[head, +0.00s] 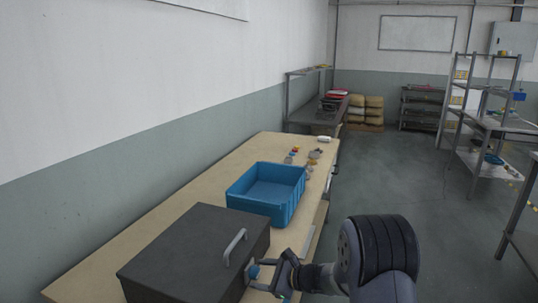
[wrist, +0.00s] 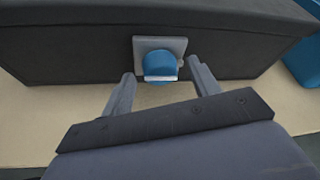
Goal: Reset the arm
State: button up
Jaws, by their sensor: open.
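My gripper (head: 268,276) is at the front side of a dark grey closed box, the tank (head: 180,245), on the wooden bench. In the wrist view my gripper (wrist: 162,85) is open, its two fingers apart on either side of a blue knob (wrist: 158,66). The knob sits on a grey square plate (wrist: 178,45) on the tank's dark side wall (wrist: 90,55). I see no contact between fingers and knob. The tank's lid has a grey bar handle (head: 236,245). My arm partly hides the bench's near right edge.
A blue open bin (head: 285,211) stands just beyond the tank and looks empty. Several small coloured items (head: 295,151) lie farther along the wooden bench (head: 215,183). A wall runs along the left. Shelving (head: 488,125) stands at the right, with clear floor (head: 400,185) between.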

jog(key=n+t+b, duration=0.1)
jog(key=n+b, duration=0.1)
jog(key=b, duration=0.1)
jog(key=shift+s+f+n+t, duration=0.1)
jog(key=shift+f+n+t, duration=0.1)
jog(key=shift+n+t, duration=0.15)
jog(key=shift+s+a+n+t+b, duration=0.1)
jog(key=shift+n+t+b, duration=0.65)
jog(key=shift+n, duration=0.3)
jog(key=shift+f+n+t+b, duration=0.15)
jog(key=shift+n+t+b, duration=0.45)
jog(key=shift+n, duration=0.7)
jog(key=n+t+y, duration=0.1)
jog(key=n, duration=0.2)
jog(key=shift+p, duration=0.4)
jog(key=v, duration=0.5)
jog(key=shift+f+b, duration=0.1)
jog(key=shift+b, duration=0.3)
